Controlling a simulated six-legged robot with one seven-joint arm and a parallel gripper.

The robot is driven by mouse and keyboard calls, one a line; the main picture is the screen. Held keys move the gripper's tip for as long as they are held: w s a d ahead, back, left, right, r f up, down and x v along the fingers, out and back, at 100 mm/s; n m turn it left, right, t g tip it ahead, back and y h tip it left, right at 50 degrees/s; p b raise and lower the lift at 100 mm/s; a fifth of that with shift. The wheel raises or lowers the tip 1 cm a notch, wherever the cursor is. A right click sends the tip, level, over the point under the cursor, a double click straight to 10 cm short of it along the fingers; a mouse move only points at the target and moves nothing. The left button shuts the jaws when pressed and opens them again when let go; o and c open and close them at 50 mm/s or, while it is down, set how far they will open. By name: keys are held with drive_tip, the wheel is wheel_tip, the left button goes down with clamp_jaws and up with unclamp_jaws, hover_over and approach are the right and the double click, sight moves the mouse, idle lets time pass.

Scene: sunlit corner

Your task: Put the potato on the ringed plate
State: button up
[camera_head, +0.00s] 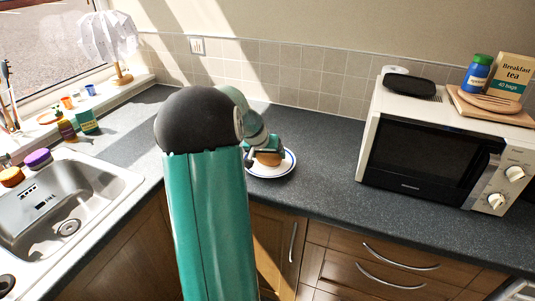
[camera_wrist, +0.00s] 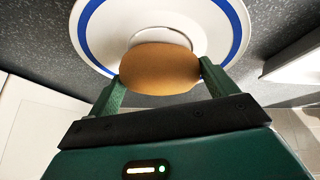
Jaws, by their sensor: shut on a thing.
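The potato (camera_wrist: 160,68) is a smooth brown oval between the two green fingers of my gripper (camera_wrist: 160,76) in the wrist view. My gripper is shut on it. The ringed plate (camera_wrist: 228,28) is white with a blue ring near its rim and lies on the dark counter. In the head view the potato (camera_head: 268,158) shows over the plate (camera_head: 278,171), partly hidden by my gripper. I cannot tell whether the potato touches the plate.
A white microwave (camera_head: 440,140) stands to the right, with a cutting board (camera_head: 490,106) and a tea box (camera_head: 512,75) on top. A steel sink (camera_head: 70,195) is at the left. The counter (camera_head: 320,150) around the plate is clear.

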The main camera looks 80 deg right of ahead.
drive_tip(key=shift+f, duration=0.15)
drive_tip(key=o, duration=1)
drive_tip(key=shift+c, duration=0.2)
drive_tip(key=shift+r, duration=0.3)
drive_tip(key=v, duration=1.1)
drive_tip(key=shift+a+r, duration=0.3)
